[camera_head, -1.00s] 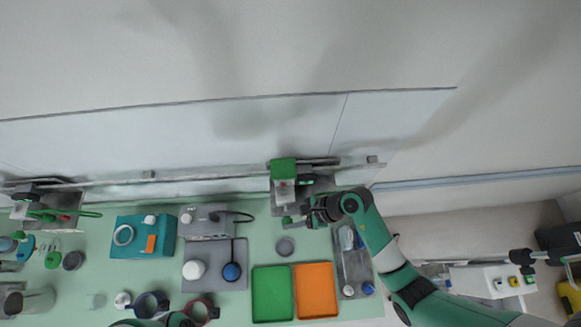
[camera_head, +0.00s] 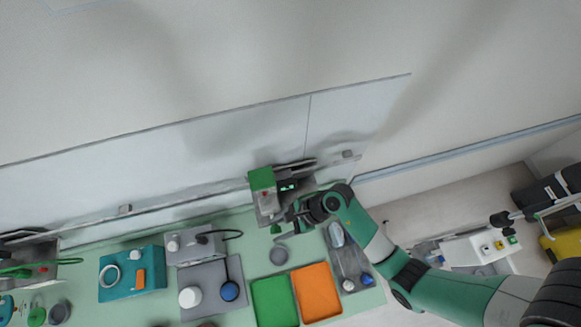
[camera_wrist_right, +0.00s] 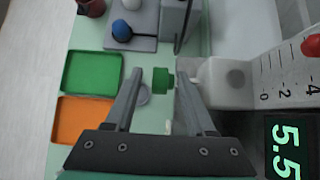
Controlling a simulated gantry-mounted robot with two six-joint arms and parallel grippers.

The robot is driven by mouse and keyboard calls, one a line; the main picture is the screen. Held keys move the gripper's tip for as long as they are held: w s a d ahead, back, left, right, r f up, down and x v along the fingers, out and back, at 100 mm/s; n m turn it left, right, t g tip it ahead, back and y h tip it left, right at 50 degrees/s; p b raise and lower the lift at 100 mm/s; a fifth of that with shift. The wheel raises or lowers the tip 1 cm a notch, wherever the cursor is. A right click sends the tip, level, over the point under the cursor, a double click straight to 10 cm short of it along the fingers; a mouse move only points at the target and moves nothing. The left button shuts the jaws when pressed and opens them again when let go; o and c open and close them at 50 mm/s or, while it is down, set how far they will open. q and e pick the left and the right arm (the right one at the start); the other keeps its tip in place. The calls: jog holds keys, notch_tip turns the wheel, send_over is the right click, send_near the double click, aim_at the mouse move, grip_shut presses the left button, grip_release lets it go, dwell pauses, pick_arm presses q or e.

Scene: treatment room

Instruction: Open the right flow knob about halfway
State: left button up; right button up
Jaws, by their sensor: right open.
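The flow device (camera_head: 262,181), with a green top and a lit display, is mounted on the wall rail in the head view. In the right wrist view its pale body (camera_wrist_right: 225,82) carries a scale, and its display (camera_wrist_right: 284,148) reads 5.5. A small green knob (camera_wrist_right: 161,80) sticks out from the body; it also shows in the head view (camera_head: 275,229). My right gripper (camera_wrist_right: 160,76) is open, with the knob appearing between its fingertips. I cannot tell whether either finger touches it. The knob's turn angle is unclear. My left gripper is out of view.
A green tray (camera_head: 275,302) and an orange tray (camera_head: 317,292) lie on the bench below the device. A grey tray (camera_head: 349,262) with small items is beside them. A teal box (camera_head: 132,274) and a grey unit (camera_head: 196,248) stand left. The wall is close behind.

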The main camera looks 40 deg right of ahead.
jog(key=v, duration=1.1)
jog(key=shift+d+r, duration=0.15)
jog(key=shift+r, duration=0.1)
